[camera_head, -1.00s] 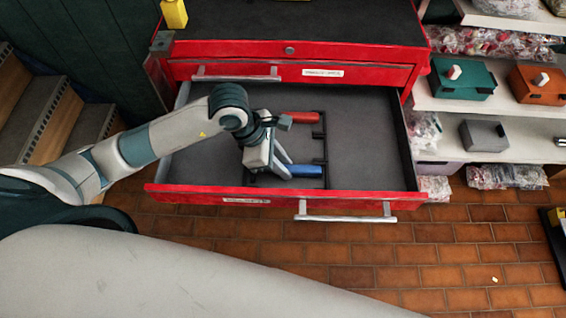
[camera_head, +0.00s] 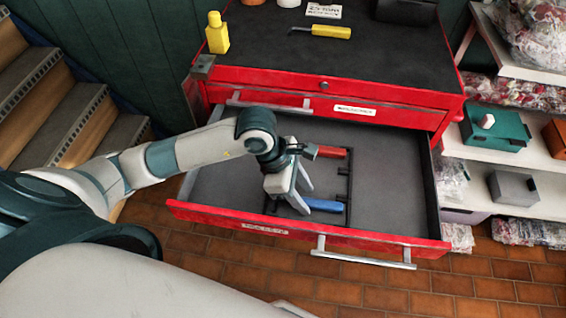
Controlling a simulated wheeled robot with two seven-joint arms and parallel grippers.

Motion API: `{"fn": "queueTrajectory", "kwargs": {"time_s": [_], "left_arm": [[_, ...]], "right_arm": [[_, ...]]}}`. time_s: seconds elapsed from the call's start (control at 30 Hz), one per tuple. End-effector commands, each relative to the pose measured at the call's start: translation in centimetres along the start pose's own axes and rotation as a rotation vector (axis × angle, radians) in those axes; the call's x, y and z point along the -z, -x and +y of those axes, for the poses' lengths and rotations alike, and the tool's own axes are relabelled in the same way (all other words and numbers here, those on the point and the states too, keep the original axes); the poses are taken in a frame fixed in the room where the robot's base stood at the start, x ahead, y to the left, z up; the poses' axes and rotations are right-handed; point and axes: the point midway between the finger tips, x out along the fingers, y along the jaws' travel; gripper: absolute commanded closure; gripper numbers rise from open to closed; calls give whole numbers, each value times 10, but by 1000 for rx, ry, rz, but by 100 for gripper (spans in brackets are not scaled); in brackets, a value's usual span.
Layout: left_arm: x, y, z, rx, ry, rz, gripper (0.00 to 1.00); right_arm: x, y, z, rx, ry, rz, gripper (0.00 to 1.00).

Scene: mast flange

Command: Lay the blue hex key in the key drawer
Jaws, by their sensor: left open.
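The blue hex key (camera_head: 324,206) lies in the open red key drawer (camera_head: 400,205), across the front of a dark rack (camera_head: 349,190). Only its blue handle shows clearly; its left end is by my fingers, and I cannot tell if they touch it. A red-handled key (camera_head: 333,153) lies farther back in the same rack. My left gripper (camera_head: 305,197) is open, pointing down into the drawer, just left of the blue handle. My right gripper is out of view.
Shelves with a green box (camera_head: 495,128) and a grey box (camera_head: 513,187) stand at right. The drawer's right side is bare.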

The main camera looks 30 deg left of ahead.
Motion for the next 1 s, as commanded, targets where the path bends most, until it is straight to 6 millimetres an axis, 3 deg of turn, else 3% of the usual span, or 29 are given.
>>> {"fn": "queueTrajectory", "kwargs": {"time_s": [0.7,1.0], "left_arm": [[1,131,0,-5,-2,0,58],[0,158,0,-1,-1,-1,58]], "right_arm": [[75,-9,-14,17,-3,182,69],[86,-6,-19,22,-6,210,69]]}}
